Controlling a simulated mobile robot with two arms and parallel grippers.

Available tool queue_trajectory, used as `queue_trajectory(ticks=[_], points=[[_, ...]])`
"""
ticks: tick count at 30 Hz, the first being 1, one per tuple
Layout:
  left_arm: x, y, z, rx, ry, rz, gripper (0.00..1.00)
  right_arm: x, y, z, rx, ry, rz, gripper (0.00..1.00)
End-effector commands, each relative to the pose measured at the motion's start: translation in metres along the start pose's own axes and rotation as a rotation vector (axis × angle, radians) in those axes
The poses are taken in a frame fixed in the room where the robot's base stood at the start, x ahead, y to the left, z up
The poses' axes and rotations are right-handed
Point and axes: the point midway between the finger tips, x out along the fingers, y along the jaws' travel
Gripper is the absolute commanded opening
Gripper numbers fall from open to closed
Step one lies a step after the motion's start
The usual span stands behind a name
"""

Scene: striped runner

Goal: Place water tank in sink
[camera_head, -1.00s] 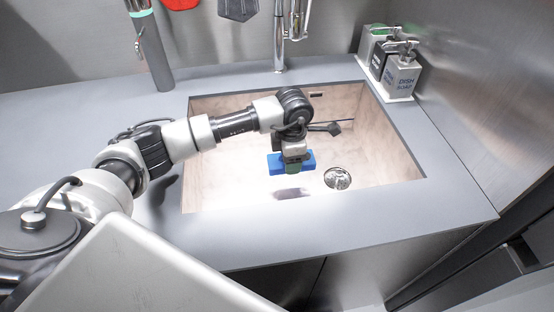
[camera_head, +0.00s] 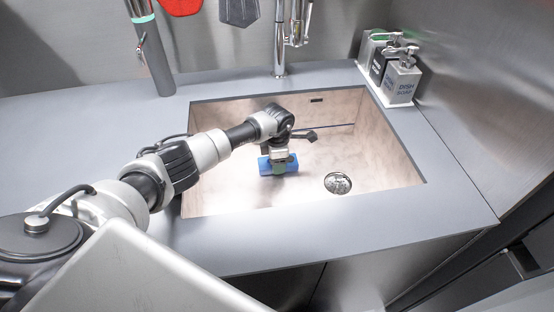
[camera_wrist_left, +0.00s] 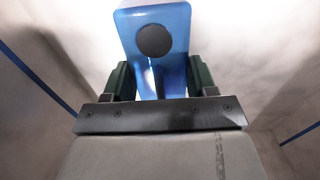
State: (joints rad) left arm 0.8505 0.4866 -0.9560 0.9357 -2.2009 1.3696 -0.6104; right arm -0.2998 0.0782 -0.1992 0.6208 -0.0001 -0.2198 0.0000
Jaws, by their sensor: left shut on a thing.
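The water tank is a blue block-like container (camera_head: 265,168) low inside the sink, left of the drain; in the left wrist view the blue tank (camera_wrist_left: 175,14) has a dark round cap. My left gripper (camera_head: 281,160) reaches down into the sink and is shut on the tank. Its two dark green fingers (camera_wrist_left: 160,82) sit on either side of the tank. The sink (camera_head: 400,160) is a pale basin set in the grey counter. I cannot tell whether the tank touches the sink floor. My right gripper is not in view.
A round drain (camera_head: 338,183) lies in the sink floor. A faucet (camera_head: 279,40) stands behind the sink. Soap dispensers (camera_head: 401,78) stand at the back right corner. A dark cylinder (camera_head: 152,50) stands at the back left. The counter's front strip is clear.

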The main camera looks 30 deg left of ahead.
Motion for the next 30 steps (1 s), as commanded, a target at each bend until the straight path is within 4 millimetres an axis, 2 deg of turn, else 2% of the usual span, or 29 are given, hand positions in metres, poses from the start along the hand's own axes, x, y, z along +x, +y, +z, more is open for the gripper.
queue_trajectory(ticks=[10, 11, 15, 25, 30], points=[[0.004, 0.001, 0.000, 0.000, -0.001, 0.001, 0.32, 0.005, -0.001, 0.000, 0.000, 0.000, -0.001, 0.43], [0.003, 0.000, 0.000, 0.000, 0.000, 0.001, 0.62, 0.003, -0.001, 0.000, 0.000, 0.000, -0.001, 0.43], [0.002, 0.000, 0.000, -0.001, 0.000, 0.001, 0.83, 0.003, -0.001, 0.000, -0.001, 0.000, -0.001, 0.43], [-0.001, 0.000, 0.000, -0.001, -0.001, 0.000, 0.83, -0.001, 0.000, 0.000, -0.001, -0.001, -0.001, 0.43], [-0.024, 0.002, 0.000, -0.001, -0.003, 0.003, 0.83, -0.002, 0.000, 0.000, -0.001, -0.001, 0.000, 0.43]])
